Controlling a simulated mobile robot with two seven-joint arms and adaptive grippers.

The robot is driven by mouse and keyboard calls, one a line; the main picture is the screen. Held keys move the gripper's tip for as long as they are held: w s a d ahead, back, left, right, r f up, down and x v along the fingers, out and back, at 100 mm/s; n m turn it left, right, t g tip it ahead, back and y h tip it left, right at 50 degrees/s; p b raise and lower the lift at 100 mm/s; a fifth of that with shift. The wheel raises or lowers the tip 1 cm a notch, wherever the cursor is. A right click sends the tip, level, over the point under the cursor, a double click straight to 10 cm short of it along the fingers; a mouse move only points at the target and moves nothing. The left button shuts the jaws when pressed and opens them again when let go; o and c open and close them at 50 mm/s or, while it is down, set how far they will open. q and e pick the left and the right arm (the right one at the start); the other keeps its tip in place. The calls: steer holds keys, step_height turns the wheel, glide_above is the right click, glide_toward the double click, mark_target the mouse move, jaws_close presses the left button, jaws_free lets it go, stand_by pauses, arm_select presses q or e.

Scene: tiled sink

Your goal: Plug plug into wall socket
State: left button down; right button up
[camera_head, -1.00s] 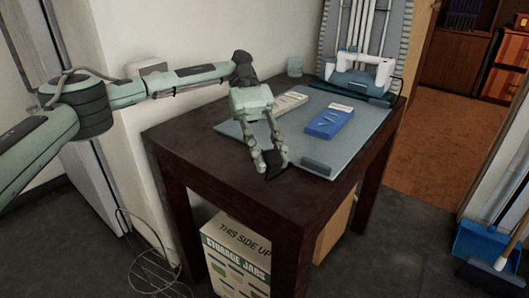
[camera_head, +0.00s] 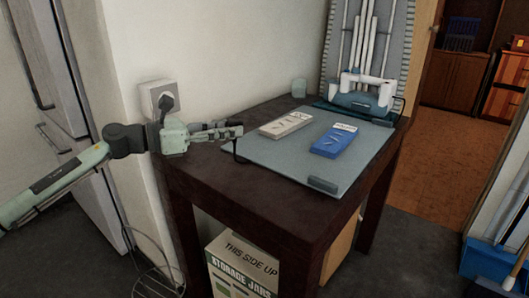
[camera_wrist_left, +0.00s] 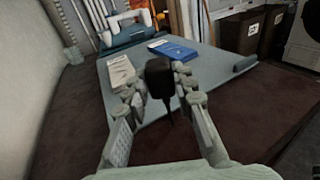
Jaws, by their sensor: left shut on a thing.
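The wall socket (camera_head: 148,97) is a pale box on the white wall, left of the table. A dark shape covers part of its face; I cannot tell if it belongs to my arm. My left gripper (camera_head: 238,129) lies level over the table's left part, pointing right, away from the socket. It is shut on the black plug, which shows clearly between the fingertips in the left wrist view (camera_wrist_left: 159,77). A short dark cable hangs below the plug. The plug's prongs are hidden. My right gripper is out of view.
The dark table (camera_head: 225,197) carries a grey mat (camera_head: 277,160) with a white packet (camera_head: 286,124) and a blue packet (camera_head: 334,141). A white and blue device (camera_head: 362,95) stands at the back. A storage jars box (camera_head: 240,266) is under the table.

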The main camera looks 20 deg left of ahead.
arm_select(q)
steer(key=a+r+n+t+y, duration=0.3)
steer(key=a+n+t+y, duration=0.2)
steer(key=a, duration=0.7)
steer(key=shift+w+a+r+y, duration=0.15)
steer(key=shift+w+r+y, duration=0.05)
steer(key=shift+r+y, duration=0.2)
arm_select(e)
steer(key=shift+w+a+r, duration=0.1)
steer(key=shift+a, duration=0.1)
arm_select(q)
steer(key=shift+f, duration=0.1)
